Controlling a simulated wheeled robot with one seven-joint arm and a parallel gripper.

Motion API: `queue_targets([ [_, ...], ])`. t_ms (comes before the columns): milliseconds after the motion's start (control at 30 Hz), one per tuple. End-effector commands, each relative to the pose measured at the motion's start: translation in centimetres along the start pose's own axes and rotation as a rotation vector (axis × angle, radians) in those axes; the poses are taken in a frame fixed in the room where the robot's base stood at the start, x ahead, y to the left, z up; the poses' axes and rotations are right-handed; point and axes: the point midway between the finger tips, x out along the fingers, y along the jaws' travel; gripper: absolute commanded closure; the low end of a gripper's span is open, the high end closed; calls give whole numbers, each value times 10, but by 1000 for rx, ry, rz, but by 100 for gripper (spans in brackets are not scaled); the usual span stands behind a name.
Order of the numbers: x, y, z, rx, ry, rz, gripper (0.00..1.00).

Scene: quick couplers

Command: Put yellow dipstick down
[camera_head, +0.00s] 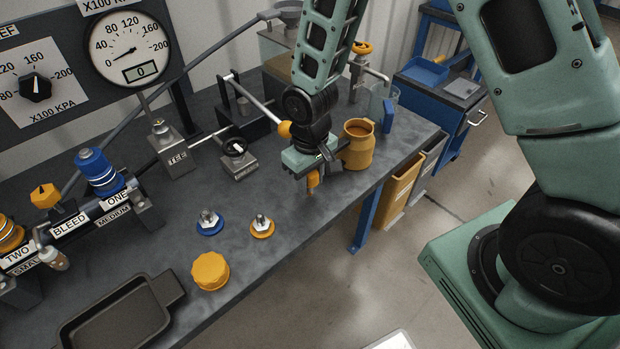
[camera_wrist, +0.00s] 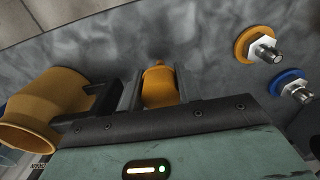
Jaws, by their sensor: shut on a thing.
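The yellow dipstick (camera_head: 312,180) is between the jaws of my gripper (camera_head: 316,172), which is shut on it. In the wrist view, its rounded yellow handle (camera_wrist: 159,87) shows between the two dark fingers (camera_wrist: 158,90). In the head view, its lower part points down just above or onto the grey bench top (camera_head: 290,205). I cannot tell whether its lower end touches the bench. The fingers hide part of it.
A yellow jug (camera_head: 357,146) stands close right of my gripper, also in the wrist view (camera_wrist: 45,100). Blue (camera_head: 210,224) and yellow (camera_head: 262,229) couplers, a yellow cap (camera_head: 210,271) and a black tray (camera_head: 115,318) lie toward the front left. The bench's front edge is near.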

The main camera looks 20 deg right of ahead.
Motion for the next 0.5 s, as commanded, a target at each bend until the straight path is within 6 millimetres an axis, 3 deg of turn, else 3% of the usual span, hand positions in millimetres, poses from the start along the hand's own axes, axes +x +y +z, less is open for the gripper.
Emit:
queue_targets([
  [467,11,0,0,-1,1,0,94],
  [500,9,0,0,-1,2,0,56],
])
